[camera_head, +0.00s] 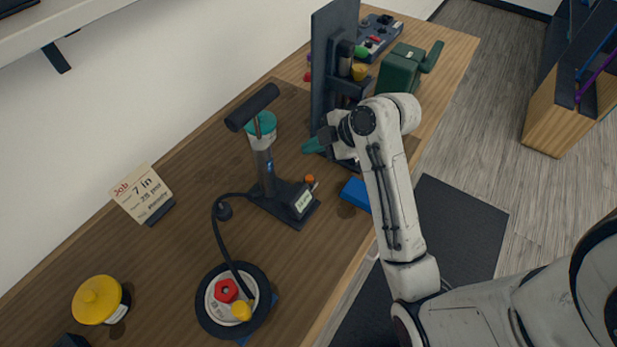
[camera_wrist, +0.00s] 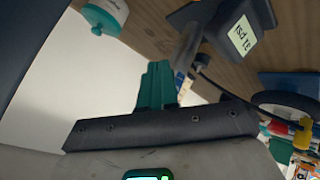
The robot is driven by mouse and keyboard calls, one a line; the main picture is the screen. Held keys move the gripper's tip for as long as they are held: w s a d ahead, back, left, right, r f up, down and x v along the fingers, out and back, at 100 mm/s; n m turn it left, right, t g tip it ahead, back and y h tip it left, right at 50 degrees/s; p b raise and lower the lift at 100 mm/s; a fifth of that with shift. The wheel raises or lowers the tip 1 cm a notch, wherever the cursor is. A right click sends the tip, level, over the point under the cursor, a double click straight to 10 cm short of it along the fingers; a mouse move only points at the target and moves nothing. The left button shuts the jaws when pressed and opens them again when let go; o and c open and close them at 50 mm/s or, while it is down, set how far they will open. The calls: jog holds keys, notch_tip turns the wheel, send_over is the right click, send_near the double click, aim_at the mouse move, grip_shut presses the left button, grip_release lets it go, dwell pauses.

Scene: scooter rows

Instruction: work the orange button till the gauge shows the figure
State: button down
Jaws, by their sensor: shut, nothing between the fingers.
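The orange button (camera_head: 310,179) sits on the dark base of the upright pump (camera_head: 268,165), beside the pale gauge display (camera_head: 303,201). In the wrist view the gauge (camera_wrist: 242,35) is upside down and appears to read 31 psi. A job card (camera_head: 143,192) on the bench shows 7 in and what looks like 28 psi. My gripper (camera_head: 312,146) has teal fingers, which are shut and empty. It is above and behind the button in the head view, apart from it. The fingers show at the middle of the wrist view (camera_wrist: 157,86).
A hose (camera_head: 216,233) runs from the pump to a small wheel (camera_head: 207,315) with a red knob. A yellow-lidded pot (camera_head: 98,300) stands front left. A blue block (camera_head: 355,194) lies right of the pump. A dark upright stand (camera_head: 325,60) and green vise (camera_head: 398,70) are behind.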

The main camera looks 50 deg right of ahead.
jog(key=b, duration=0.6)
send_over(313, 180)
notch_tip(313, 180, down, 7)
jog(key=shift+r, duration=0.15)
jog(key=shift+f, duration=0.75)
jog(key=shift+f, duration=0.15)
dwell(0.8)
jog(key=shift+f+b, duration=0.25)
jog(key=shift+b, duration=0.1)
jog(key=shift+f, duration=0.45)
dwell(0.6)
dwell(1.4)
jog(key=shift+r+p, duration=0.6)
jog(key=shift+r, duration=0.3)
